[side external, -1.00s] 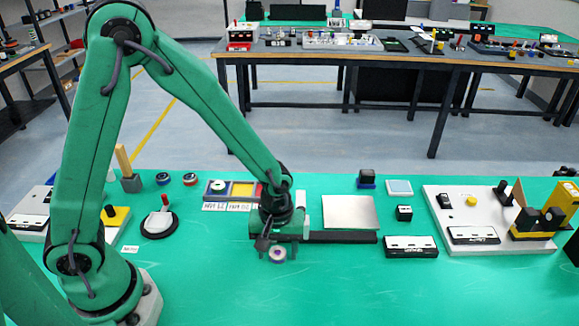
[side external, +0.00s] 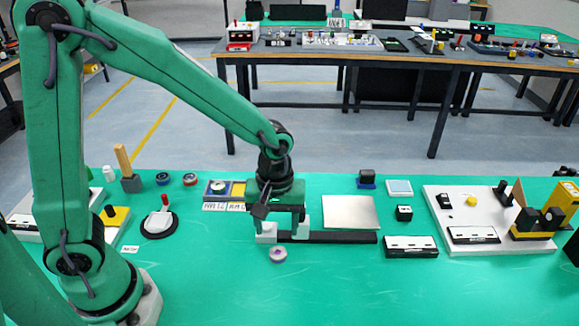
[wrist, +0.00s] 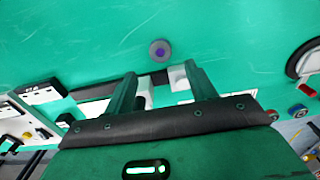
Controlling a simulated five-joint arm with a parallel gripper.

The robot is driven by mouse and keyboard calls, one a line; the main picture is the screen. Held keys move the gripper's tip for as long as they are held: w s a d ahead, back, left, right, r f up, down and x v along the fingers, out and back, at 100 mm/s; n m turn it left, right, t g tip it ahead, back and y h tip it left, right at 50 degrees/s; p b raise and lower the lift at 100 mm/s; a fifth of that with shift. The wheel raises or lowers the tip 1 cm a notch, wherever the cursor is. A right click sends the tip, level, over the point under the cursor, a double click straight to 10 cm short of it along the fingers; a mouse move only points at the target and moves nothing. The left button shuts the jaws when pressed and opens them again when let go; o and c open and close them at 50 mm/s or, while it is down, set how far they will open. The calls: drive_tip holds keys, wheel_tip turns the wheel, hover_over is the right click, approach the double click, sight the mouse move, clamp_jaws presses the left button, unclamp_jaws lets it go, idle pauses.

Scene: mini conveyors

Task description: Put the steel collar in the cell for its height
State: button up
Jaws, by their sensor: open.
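The steel collar (side external: 278,254) is a small grey ring with a purplish middle, on the green mat in front of my gripper. In the wrist view, the collar (wrist: 160,50) lies beyond the fingertips, near the line between them, touching neither. My gripper (side external: 284,231) is open and empty, pointing down. Its jaws also show apart in the wrist view (wrist: 158,75). The cell tray (side external: 227,202) has a blue and a yellow cell in view with white labels in front, too small to read surely. A round piece (side external: 218,186) sits in the blue cell. My gripper hides the tray's right part.
A black bar (side external: 345,238) lies behind the collar, with a silver plate (side external: 350,211) behind that. A black-and-white block (side external: 410,247) and a white station board (side external: 440,215) are to the right. A round black stand (side external: 160,225) is left. The front mat is clear.

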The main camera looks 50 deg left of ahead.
wheel_tip(320, 180, up, 4)
drive_tip(key=shift+r, duration=0.1)
drive_tip(key=shift+a, duration=0.1)
idle(0.7)
drive_tip(key=s+a+r+m+t, duration=0.5)
drive_tip(key=s+a+r+m, duration=0.3)
drive_tip(key=s+a+r, duration=0.1)
wheel_tip(320, 180, up, 3)
drive_tip(key=shift+s+a+f, duration=0.2)
drive_tip(key=shift+s+a, duration=0.15)
drive_tip(key=shift+a, duration=0.2)
drive_tip(key=shift+o, duration=0.2)
drive_tip(key=shift+s+a+r+m+t, duration=0.15)
drive_tip(key=shift+s+a+m+t, duration=0.15)
drive_tip(key=shift+s+m, duration=0.2)
drive_tip(key=shift+o, duration=0.2)
drive_tip(key=shift+w+d, duration=0.1)
